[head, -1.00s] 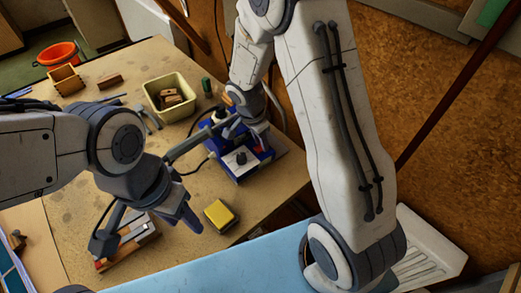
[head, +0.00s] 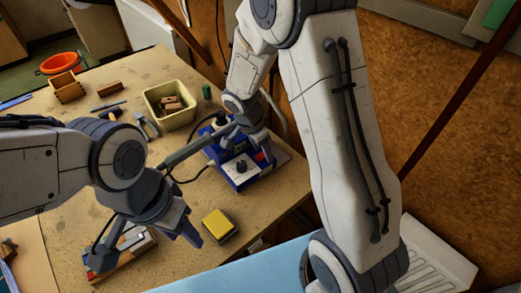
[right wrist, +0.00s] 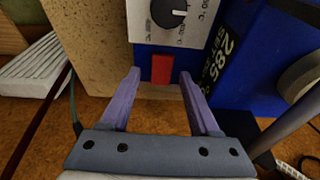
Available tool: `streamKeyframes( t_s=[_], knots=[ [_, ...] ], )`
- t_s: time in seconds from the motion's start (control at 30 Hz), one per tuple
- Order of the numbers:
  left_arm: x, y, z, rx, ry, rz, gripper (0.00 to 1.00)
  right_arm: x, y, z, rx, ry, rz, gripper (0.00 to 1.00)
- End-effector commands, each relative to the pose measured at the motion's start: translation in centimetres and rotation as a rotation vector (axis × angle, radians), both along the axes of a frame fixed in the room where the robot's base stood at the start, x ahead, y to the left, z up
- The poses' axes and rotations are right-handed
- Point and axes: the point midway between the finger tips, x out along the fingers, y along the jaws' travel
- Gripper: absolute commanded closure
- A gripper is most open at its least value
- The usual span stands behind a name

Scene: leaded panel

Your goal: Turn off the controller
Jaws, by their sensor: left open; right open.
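The controller (head: 238,172) is a blue box with a white dial panel and black knob, standing near the right edge of the workbench. In the right wrist view, its dial panel (right wrist: 172,22) sits above a red switch (right wrist: 162,69), with part of its blue side on the right. My right gripper (right wrist: 160,76) is open, with its two fingertips on either side of the red switch; contact cannot be told. In the head view, this gripper (head: 264,156) partly hides the controller's right end. My left gripper (head: 146,248) is open above the bench's front left part.
A yellow sponge (head: 219,224) lies in front of the controller. A cream bin (head: 170,116) with wooden blocks, an orange bucket (head: 58,64) and tools are further back. A wood-and-metal piece (head: 128,250) lies under my left gripper. A dark cable runs beside the controller.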

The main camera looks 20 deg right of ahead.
Motion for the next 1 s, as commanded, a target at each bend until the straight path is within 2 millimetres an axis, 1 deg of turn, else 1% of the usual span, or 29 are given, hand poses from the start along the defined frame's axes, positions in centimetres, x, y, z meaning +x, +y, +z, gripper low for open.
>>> streamKeyframes(
  t_s=[0.07, 0.17, 0.4, 0.5, 0.6, 0.73, 1.0],
  knots=[
    [0.0, 0.0, -0.1, 0.000, 0.000, 0.000, 0.50, 0.1, 0.1, 0.5, 0.000, -0.003, 0.000, 0.38],
    [0.0, 0.0, -0.3, 0.000, 0.000, 0.000, 0.50, 0.0, 0.5, 1.8, 0.000, -0.007, 0.001, 0.38],
    [0.0, 0.0, -0.9, 0.000, 0.000, 0.000, 0.50, -0.4, 1.7, 6.4, 0.001, -0.008, 0.002, 0.38],
    [0.0, 0.0, -1.0, 0.000, 0.000, 0.000, 0.50, -0.7, 2.1, 8.0, 0.001, -0.005, 0.001, 0.38],
    [0.0, 0.0, -1.1, 0.000, 0.000, 0.000, 0.50, -0.8, 2.4, 9.2, 0.001, -0.003, 0.002, 0.38],
    [0.0, 0.0, -1.2, 0.000, 0.000, 0.000, 0.50, -0.9, 2.5, 9.9, 0.000, 0.000, 0.001, 0.38],
    [0.0, 0.0, -1.2, 0.000, 0.000, 0.000, 0.50, -1.0, 2.5, 10.1, 0.000, 0.001, 0.001, 0.38]
  ],
)
